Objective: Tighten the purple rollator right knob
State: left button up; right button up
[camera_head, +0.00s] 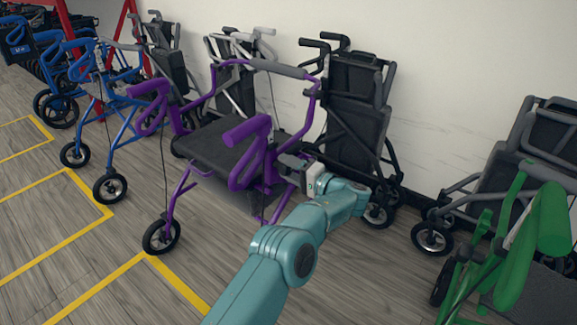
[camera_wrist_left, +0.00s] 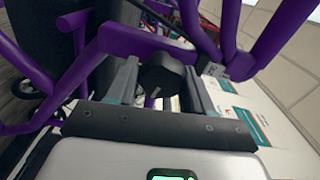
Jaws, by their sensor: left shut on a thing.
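The purple rollator (camera_head: 247,131) stands upright in the middle of the head view, with purple handles and a dark seat. My left gripper (camera_head: 287,166) reaches its right side, beside the upright below the right handle. In the left wrist view, a dark rounded knob (camera_wrist_left: 164,74) sits between the two grey fingers, next to a purple tube. The left gripper is shut on this knob. In the head view, the knob is largely hidden by the gripper. My right gripper is not in view.
A blue rollator (camera_head: 101,129) stands to the left and a green one (camera_head: 545,222) at the lower right. Black and grey rollators (camera_head: 357,84) line the white wall (camera_head: 430,65) behind. Yellow lines mark the wooden floor (camera_head: 60,220), which is open at the front left.

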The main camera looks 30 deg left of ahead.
pick_arm(q)
jog(key=m, duration=0.3)
jog(key=shift+d+f+m+p, duration=0.1)
jog(key=shift+f+m+p, duration=0.05)
jog(key=shift+m+p, duration=0.25)
jog(key=m, duration=0.4)
jog(key=shift+m+p, duration=0.3)
jog(key=shift+p, duration=0.1)
jog(key=m, duration=0.3)
jog(key=shift+s+f+m+p, duration=0.1)
jog(key=shift+f+m+p, duration=0.05)
jog(key=shift+m+p, duration=0.15)
jog(key=shift+m, duration=1.8)
jog(key=shift+p, duration=0.3)
jog(key=o, duration=1)
jog(key=shift+c, duration=0.2)
jog(key=s+d+p, duration=0.1)
jog(key=d, duration=1.5)
jog(key=shift+s, duration=0.2)
